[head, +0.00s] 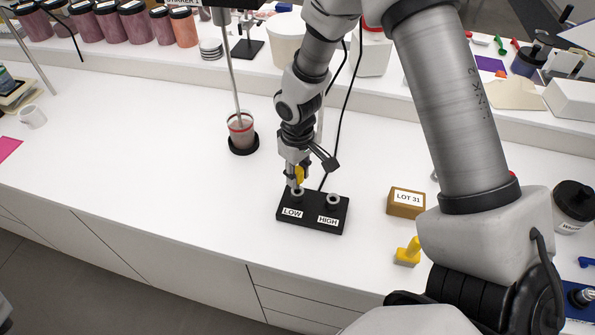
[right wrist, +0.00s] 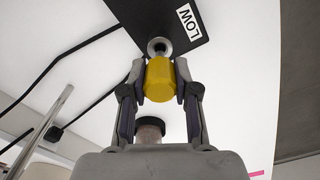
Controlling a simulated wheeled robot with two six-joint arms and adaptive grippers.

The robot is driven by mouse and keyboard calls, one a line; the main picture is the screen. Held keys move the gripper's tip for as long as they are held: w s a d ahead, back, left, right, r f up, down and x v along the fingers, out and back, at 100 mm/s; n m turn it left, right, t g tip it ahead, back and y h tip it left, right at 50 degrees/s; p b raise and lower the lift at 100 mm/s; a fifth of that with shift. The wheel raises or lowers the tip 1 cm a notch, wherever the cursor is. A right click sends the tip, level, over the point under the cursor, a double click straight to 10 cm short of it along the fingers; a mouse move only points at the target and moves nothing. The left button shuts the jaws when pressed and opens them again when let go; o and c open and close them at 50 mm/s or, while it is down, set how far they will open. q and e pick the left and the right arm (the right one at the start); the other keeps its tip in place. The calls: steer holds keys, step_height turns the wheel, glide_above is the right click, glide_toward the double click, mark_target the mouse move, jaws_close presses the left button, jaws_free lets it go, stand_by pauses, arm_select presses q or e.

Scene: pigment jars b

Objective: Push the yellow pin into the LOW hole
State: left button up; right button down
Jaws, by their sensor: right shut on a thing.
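The yellow pin (head: 299,175) is held by my right gripper (head: 297,172), with its fingers shut on both sides of it. In the right wrist view the pin (right wrist: 160,80) sits between the two fingertips (right wrist: 160,85), in line with the metal ring of the LOW hole (right wrist: 159,46). The black block (head: 312,212) carries LOW and HIGH labels, each by a ringed hole. The pin is over the LOW hole (head: 297,191); the HIGH hole (head: 333,199) is uncovered. I cannot tell how far the pin's tip is inside the ring.
A brown LOT 31 block (head: 406,203) and a yellow piece (head: 408,252) stand right of the black block. A cup with a stirring rod (head: 241,130) stands behind left. A black cable runs up behind the block.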

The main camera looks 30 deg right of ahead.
mark_target(298, 182)
steer(key=shift+f+b, duration=1.25)
steer(key=shift+f, duration=0.55)
steer(key=c, duration=0.8)
jaws_free()
steer(key=shift+r, duration=0.1)
steer(key=shift+r, duration=0.1)
step_height(298, 182, up, 12)
steer(key=shift+f, duration=0.1)
